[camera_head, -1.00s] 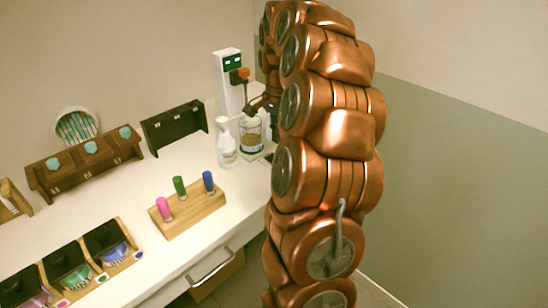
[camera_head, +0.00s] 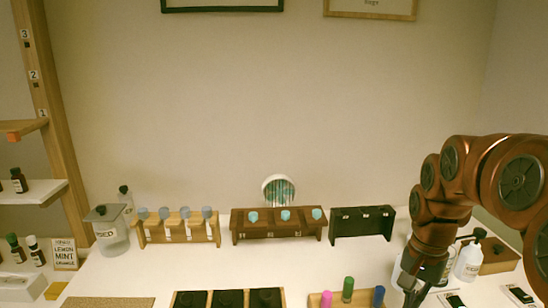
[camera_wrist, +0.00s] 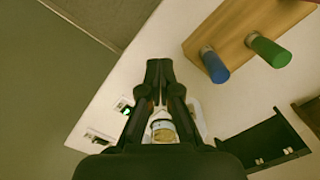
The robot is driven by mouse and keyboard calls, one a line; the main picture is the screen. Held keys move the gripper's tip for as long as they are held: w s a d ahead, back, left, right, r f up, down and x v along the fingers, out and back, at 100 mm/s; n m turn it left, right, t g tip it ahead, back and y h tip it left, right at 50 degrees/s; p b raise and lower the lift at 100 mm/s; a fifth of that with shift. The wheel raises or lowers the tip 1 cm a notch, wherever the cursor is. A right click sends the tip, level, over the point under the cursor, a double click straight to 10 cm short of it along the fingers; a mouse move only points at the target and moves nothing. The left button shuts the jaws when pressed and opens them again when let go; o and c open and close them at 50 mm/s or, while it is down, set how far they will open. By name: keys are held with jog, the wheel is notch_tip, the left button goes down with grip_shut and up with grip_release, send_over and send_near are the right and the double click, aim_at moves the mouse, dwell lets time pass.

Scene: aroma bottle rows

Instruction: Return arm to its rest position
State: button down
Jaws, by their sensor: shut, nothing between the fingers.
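My copper arm (camera_head: 455,190) is folded at the right of the head view. My gripper (camera_head: 416,288) points down over the right part of the white counter (camera_head: 120,275). In the wrist view my gripper (camera_wrist: 160,68) is shut and empty, its dark fingertips close together. Below the fingers a glass beaker (camera_wrist: 163,130) with yellowish contents shows partly. A wooden block with a blue-capped vial (camera_wrist: 214,66) and a green-capped vial (camera_wrist: 268,50) stands to the right, apart from the fingers.
A dark empty rack (camera_head: 362,225), a brown rack with teal-topped bottles (camera_head: 278,238) and a light wood rack (camera_head: 178,242) line the back. A white bottle (camera_head: 468,260) stands close right of my gripper. Shelves (camera_head: 35,190) stand at far left.

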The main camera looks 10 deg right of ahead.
jog(key=s+a+f+n, duration=0.2)
jog(key=s+a+n, duration=0.3)
jog(key=s, duration=0.4)
jog(key=s+a+f+n+g+p, duration=0.1)
jog(key=s+a+n, duration=0.3)
jog(key=s+a, duration=0.4)
jog(key=shift+s+a+f+n, duration=0.35)
jog(key=shift+s+f, duration=0.3)
jog(key=shift+s, duration=0.5)
